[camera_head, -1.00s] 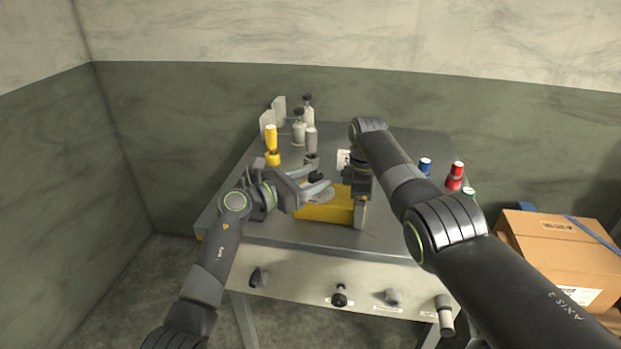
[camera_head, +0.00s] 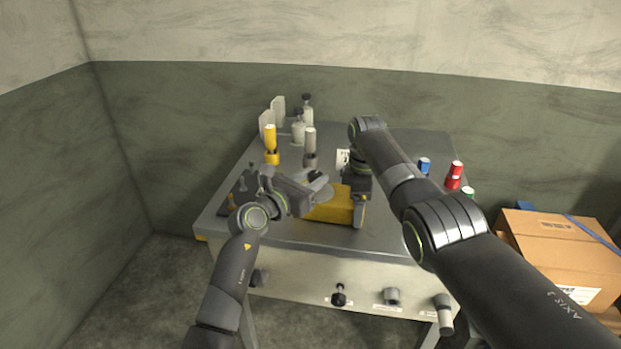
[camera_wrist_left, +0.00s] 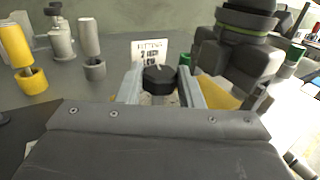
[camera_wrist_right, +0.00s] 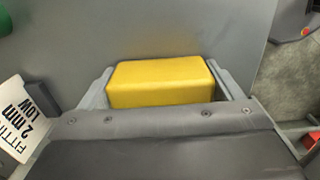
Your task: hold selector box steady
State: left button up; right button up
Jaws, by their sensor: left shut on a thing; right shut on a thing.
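The selector box (camera_head: 330,208) is a yellow block on the grey table, partly hidden by my grippers in the head view. My right gripper (camera_wrist_right: 160,75) is shut on the yellow box (camera_wrist_right: 160,85), one finger along each end. My left gripper (camera_wrist_left: 161,88) is shut on a black round knob (camera_wrist_left: 159,76), which sits between its fingers above the box. In the head view my left gripper (camera_head: 319,186) reaches in from the left over the box's grey disc.
A yellow cylinder (camera_head: 271,140) and a grey cylinder (camera_head: 310,142) stand in holders behind. Blue (camera_head: 424,166) and red (camera_head: 455,174) pieces stand at the right. A white card (camera_wrist_right: 20,118) reads "FITTING 2 mm LOW". Knobs (camera_head: 339,295) line the table front.

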pick_arm(q)
jog(key=shift+s+d+f+n+t+y, duration=0.1)
jog(key=shift+f+n+t+y, duration=0.05)
jog(key=shift+n+t+y, duration=0.75)
jog(key=shift+y, duration=0.3)
jog(key=o, duration=1)
jog(key=shift+c, duration=0.2)
jog(key=v, duration=1.2)
jog(key=shift+r, duration=0.25)
